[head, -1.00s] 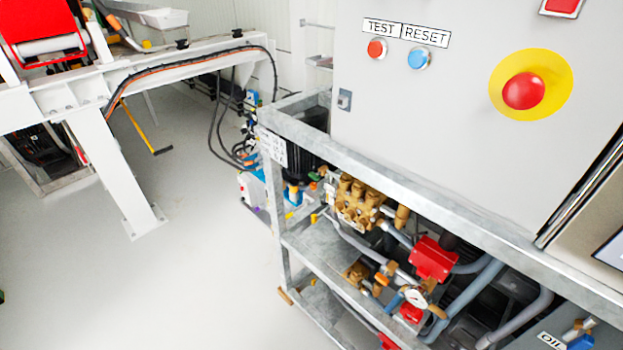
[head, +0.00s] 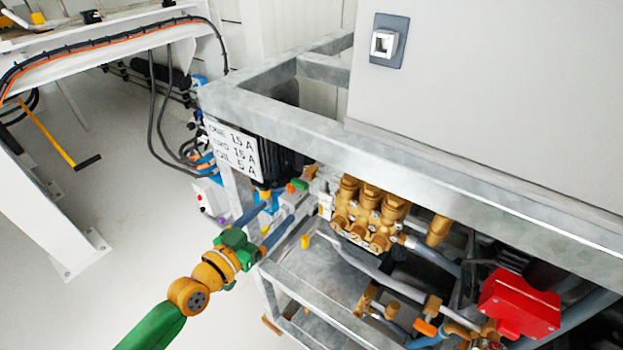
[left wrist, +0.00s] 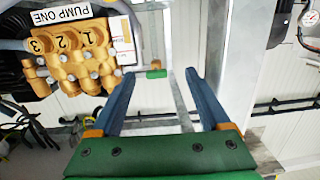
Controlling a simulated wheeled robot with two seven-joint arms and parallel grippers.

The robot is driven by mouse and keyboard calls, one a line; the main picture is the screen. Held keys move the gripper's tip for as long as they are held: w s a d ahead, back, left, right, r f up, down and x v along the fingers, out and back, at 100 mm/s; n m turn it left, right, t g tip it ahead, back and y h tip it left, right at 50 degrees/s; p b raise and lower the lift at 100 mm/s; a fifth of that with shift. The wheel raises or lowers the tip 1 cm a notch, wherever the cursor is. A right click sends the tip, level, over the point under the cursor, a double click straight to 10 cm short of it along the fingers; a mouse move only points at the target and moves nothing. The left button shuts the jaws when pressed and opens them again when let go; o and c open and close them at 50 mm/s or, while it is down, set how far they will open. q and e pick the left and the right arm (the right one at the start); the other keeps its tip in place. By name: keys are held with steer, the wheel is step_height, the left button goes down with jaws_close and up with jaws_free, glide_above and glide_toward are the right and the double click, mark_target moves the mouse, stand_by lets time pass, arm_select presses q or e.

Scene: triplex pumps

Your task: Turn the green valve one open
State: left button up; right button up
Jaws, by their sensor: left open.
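The green valve (head: 298,184) is a small green handle beside the brass pump in the head view. It also shows in the left wrist view (left wrist: 156,74), between the two blue fingertips in the picture, with a small orange part next to it. My left gripper (head: 281,212) is open and empty, its fingers pointing toward the valve. In the head view its tips lie a little below and left of the valve, apparently apart from it. The wrist view also shows this gripper (left wrist: 160,72). My right gripper is not in view.
The brass pump (head: 368,212), labelled PUMP ONE in the wrist view, is right of the valve. A grey metal frame (head: 440,165) runs above it. A red box (head: 520,302) and pipes lie lower right. The floor on the left (head: 130,200) is clear.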

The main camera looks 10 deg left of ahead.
mark_target(297, 185)
arm_select(q)
steer(key=shift+m+t+h, duration=0.3)
steer(key=shift+t+h, duration=0.1)
steer(key=w+d+r, duration=0.1)
steer(key=w, duration=0.1)
steer(key=w+d, duration=0.1)
steer(key=w, duration=0.2)
steer(key=w+d+r, duration=0.1)
steer(key=w, duration=0.1)
steer(key=shift+w+d+r, duration=0.2)
steer(key=shift+r, duration=0.15)
jaws_close()
